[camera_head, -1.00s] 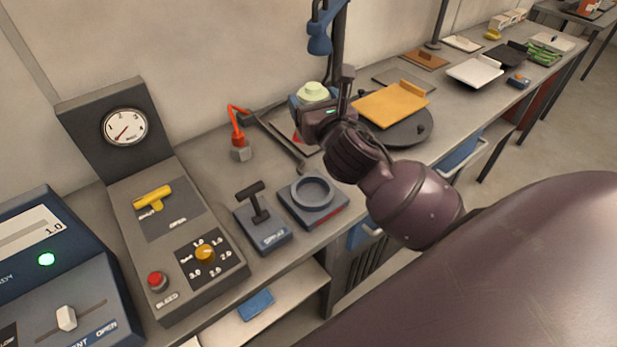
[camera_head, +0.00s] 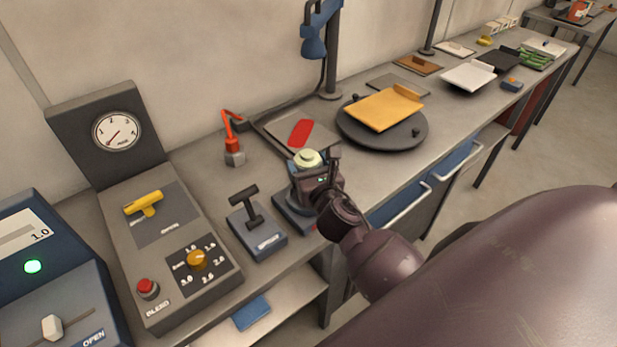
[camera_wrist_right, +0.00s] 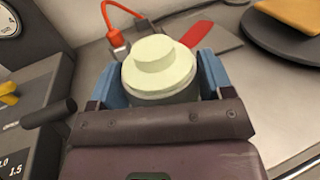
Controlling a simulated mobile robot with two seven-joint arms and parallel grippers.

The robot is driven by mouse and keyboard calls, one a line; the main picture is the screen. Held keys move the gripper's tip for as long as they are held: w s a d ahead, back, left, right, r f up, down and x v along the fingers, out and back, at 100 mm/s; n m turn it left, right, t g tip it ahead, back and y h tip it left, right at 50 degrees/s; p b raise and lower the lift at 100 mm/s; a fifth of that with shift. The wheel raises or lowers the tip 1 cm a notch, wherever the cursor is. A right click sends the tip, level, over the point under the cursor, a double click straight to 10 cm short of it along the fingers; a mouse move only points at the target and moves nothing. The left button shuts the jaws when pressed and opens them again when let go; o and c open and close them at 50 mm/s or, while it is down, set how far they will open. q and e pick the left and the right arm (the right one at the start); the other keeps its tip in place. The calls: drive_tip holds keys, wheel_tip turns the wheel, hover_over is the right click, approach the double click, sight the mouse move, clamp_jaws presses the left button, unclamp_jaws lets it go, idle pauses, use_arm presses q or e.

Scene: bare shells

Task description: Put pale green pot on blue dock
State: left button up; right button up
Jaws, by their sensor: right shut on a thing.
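The pale green pot (camera_head: 308,158) has a stepped round lid and is upright between the blue fingers of my right gripper (camera_head: 312,172), which is shut on it. The right wrist view shows the pot (camera_wrist_right: 160,70) close up, a finger at each side. The dock (camera_head: 290,214) is a dark blue-grey square block on the bench, partly hidden behind my right gripper and wrist. The pot is over or at the dock's far side; I cannot tell whether they touch. My left gripper is not in view.
A control panel with gauge (camera_head: 117,131) is further left. Behind are an orange-handled tool (camera_head: 232,145) and a flat plate with a red patch (camera_head: 300,132). A round turntable (camera_head: 381,137) bears an orange tray.

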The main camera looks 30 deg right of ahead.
wheel_tip(320, 180, down, 3)
drive_tip(key=shift+r+b, duration=0.15)
drive_tip(key=shift+b, duration=0.3)
drive_tip(key=shift+f, duration=0.25)
drive_tip(key=shift+f, duration=0.15)
drive_tip(key=o, duration=1.1)
